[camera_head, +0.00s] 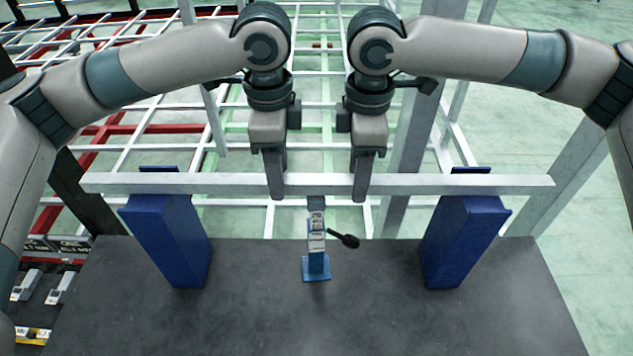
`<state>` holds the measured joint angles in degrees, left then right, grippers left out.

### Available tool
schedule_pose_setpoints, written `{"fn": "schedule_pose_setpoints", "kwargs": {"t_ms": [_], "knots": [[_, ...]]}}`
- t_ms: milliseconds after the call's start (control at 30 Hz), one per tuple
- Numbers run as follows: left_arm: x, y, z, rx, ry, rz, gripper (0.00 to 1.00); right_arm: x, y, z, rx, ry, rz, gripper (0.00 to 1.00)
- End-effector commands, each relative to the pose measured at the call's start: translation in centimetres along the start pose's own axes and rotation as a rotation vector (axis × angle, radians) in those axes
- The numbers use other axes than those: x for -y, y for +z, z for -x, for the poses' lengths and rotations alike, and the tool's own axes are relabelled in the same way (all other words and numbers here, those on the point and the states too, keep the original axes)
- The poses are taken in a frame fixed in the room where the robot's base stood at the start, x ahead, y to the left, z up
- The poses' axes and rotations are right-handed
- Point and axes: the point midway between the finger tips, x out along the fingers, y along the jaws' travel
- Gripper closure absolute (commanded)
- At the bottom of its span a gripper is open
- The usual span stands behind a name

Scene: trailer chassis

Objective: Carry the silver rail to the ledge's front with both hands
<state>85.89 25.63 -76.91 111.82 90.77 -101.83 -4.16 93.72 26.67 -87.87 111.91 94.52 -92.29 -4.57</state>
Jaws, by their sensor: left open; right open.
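The silver rail (420,184) is a long pale bar lying level across two blue supports, near the far edge of the dark grey ledge (330,325). My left gripper (276,190) and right gripper (361,190) point down at the rail's middle, one on each side of its centre. The far fingers and any contact with the rail are hidden.
The left blue support (170,240) and right blue support (465,240) stand on the ledge. A small blue device (316,262) with a black-knobbed lever stands between them. A white and red chassis frame (130,130) lies beyond. The ledge's near middle is clear.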

Motion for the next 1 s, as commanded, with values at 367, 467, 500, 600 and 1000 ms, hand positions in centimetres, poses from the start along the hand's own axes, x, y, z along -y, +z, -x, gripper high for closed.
{"fn": "schedule_pose_setpoints", "kwargs": {"t_ms": [367,467,500,600,1000], "knots": [[0.0,0.01,0.03,0.0,0.0,0.0,1.0,0.0,-0.01,0.02,0.0,0.0,0.0,1.0],[0.0,0.01,0.04,0.0,0.0,0.0,1.0,-0.01,-0.01,0.02,0.0,0.0,0.0,1.0],[0.0,0.01,0.05,0.0,0.0,0.0,1.0,-0.01,-0.01,0.03,0.0,0.0,0.0,1.0],[0.0,0.01,0.05,0.0,0.0,0.0,1.0,-0.01,-0.01,0.03,0.0,0.0,0.0,1.0],[0.01,0.01,0.09,0.0,-0.001,0.0,1.0,-0.03,-0.02,0.06,0.0,0.001,0.0,1.0]]}}
